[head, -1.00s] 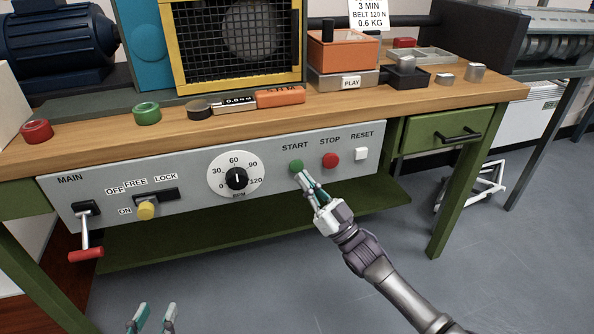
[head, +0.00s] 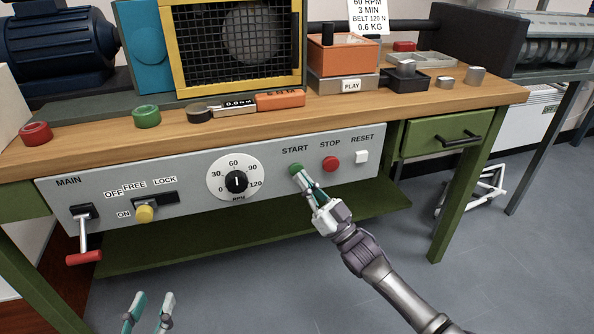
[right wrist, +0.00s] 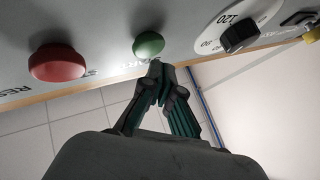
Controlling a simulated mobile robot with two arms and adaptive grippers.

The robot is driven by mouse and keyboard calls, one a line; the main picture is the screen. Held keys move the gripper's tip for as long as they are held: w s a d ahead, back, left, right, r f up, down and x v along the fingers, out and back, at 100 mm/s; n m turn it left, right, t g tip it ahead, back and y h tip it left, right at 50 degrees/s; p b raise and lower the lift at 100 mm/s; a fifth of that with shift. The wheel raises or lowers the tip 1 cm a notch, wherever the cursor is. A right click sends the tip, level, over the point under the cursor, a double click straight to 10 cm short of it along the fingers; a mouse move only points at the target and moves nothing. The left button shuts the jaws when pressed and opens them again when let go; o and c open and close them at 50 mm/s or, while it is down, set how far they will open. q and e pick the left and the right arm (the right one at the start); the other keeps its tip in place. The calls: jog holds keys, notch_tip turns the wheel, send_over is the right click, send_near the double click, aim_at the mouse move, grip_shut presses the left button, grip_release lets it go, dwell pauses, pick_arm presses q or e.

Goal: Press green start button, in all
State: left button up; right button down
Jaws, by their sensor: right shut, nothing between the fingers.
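The green START button (head: 296,168) is on the grey control panel (head: 80,188) along the bench front. My right gripper (head: 300,177) has its fingertips at the button and partly covers it in the head view. In the right wrist view the shut, empty fingertips (right wrist: 158,68) are just below the green button (right wrist: 148,44); I cannot tell if they touch it. My left gripper (head: 151,297) is open and empty at the bottom left, below the panel.
The red STOP button (head: 331,164) and white RESET button (head: 361,157) are right of START. The RPM dial (head: 236,182), yellow-knobbed selector (head: 145,213) and red-handled MAIN lever (head: 84,257) are to the left. A green drawer (head: 440,132) is at right.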

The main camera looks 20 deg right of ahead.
jog(key=shift+w, duration=0.1)
dwell(0.8)
pick_arm(q)
jog(key=shift+w+d+r+t+h, duration=0.15)
jog(key=shift+r+t, duration=0.15)
jog(key=shift+r, duration=0.25)
jog(key=shift+w+d+r+t+h, duration=0.15)
jog(key=shift+r+t, duration=0.15)
jog(key=shift+r, duration=0.25)
pick_arm(e)
jog(key=shift+w, duration=0.3)
pick_arm(q)
jog(key=shift+s+a+r+b, duration=0.1)
jog(key=shift+s+b, duration=0.1)
jog(key=shift+b, duration=0.15)
pick_arm(e)
jog(key=shift+w, duration=0.15)
